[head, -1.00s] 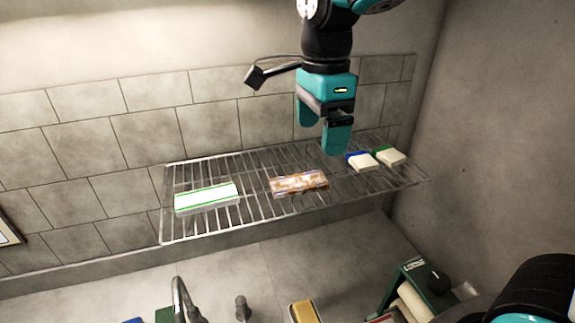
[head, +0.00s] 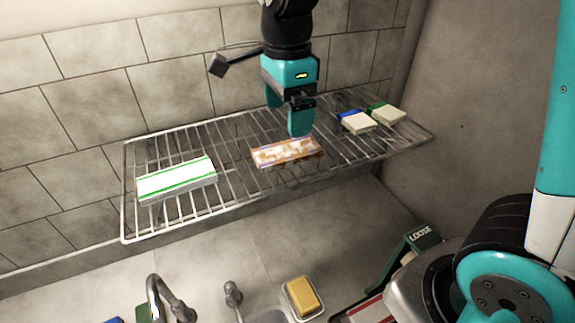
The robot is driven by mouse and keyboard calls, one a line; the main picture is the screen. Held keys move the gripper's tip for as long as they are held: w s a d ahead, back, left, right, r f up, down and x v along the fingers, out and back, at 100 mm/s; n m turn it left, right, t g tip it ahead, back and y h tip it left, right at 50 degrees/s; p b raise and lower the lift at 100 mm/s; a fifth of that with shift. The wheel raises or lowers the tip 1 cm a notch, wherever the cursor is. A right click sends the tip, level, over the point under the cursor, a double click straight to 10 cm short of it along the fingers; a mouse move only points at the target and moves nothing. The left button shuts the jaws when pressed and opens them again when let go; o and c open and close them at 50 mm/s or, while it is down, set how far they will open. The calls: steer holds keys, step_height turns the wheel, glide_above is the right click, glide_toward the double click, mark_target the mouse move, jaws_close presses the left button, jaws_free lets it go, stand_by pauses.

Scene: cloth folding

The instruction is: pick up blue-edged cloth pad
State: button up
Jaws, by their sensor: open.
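The blue-edged cloth pad (head: 358,123) lies on the wire rack (head: 232,204), right of the middle. It is cream with a blue edge at its far left side. My gripper (head: 287,118) is open and points down over the rack, left of the blue-edged pad and apart from it. Its near finger hangs just over the far edge of a brown-patterned folded cloth (head: 285,153); I cannot tell whether they touch. No wrist view is given, and the far finger is partly hidden.
A green-edged pad (head: 388,115) lies close to the right of the blue-edged one. A white cloth with green stripes (head: 176,180) lies at the rack's left. A tiled wall (head: 90,90) stands behind. Below are a faucet (head: 165,300) and a yellow sponge (head: 303,297) in a dish.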

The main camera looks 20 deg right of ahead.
mark_target(288, 150)
step_height(288, 150, down, 8)
steer(key=b, duration=0.6)
steer(key=shift+w+d+f, duration=0.1)
steer(key=c, duration=1)
steer(key=shift+r, duration=0.25)
